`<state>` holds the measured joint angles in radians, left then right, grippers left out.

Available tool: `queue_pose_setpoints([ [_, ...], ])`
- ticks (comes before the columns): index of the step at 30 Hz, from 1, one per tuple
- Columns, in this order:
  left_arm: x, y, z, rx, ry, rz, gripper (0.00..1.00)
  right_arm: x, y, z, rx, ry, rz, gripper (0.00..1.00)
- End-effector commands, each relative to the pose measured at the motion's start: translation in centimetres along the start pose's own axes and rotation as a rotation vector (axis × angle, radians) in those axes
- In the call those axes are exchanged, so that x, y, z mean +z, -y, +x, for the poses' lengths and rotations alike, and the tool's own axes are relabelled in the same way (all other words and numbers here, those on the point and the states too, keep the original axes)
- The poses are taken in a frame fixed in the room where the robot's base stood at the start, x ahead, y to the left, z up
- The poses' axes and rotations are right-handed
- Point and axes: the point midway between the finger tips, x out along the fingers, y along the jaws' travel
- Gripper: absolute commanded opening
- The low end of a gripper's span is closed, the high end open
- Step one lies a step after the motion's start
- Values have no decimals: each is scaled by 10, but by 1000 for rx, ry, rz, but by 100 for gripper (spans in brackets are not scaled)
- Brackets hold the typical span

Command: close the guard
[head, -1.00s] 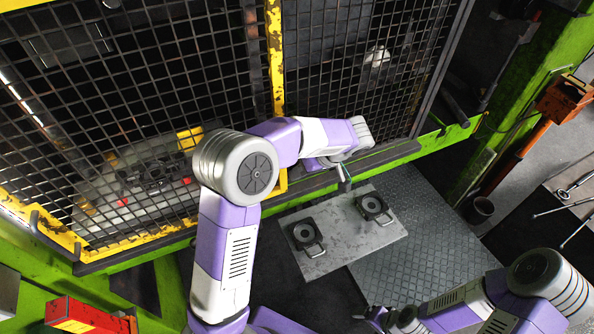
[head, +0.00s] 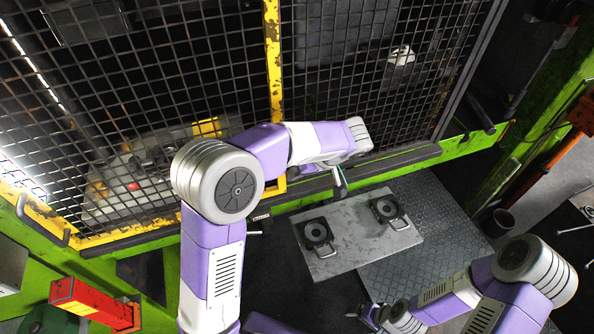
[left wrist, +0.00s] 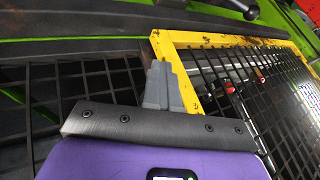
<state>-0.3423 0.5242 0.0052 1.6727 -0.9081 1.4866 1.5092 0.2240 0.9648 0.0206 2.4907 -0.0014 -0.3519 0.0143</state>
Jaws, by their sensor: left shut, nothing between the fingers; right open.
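The guard is a black mesh panel in a yellow frame (head: 274,75), upright across the left and middle of the head view. Its yellow frame corner also shows in the left wrist view (left wrist: 180,42). My left gripper (head: 341,182) is low in front of the mesh, to the right of the frame's upright bar. In the left wrist view its shut, empty fingers (left wrist: 164,85) lie right beside the frame edge; I cannot tell whether they touch. My right gripper (head: 366,314) is open, low at the bottom of the head view, away from the guard.
A second mesh panel (head: 400,110) stands right of the yellow bar. A grey plate (head: 350,257) with two black handled blocks (head: 317,234) lies below the green rail (head: 465,140). A red block (head: 85,300) sits at lower left.

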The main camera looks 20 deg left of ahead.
Motion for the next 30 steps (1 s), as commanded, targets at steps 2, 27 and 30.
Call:
queue_pose_setpoints([
  [2, 1, 3, 3, -16, 4, 3, 0, 0, -1, 0, 1, 0, 1, 85],
  [27, 2, -26, -67, -8, 7, -11, 0, 0, 1, -4, 1, -1, 1, 85],
  [30, 2, -26, -86, -9, 7, -12, 0, 0, 1, -5, 1, 0, 1, 85],
])
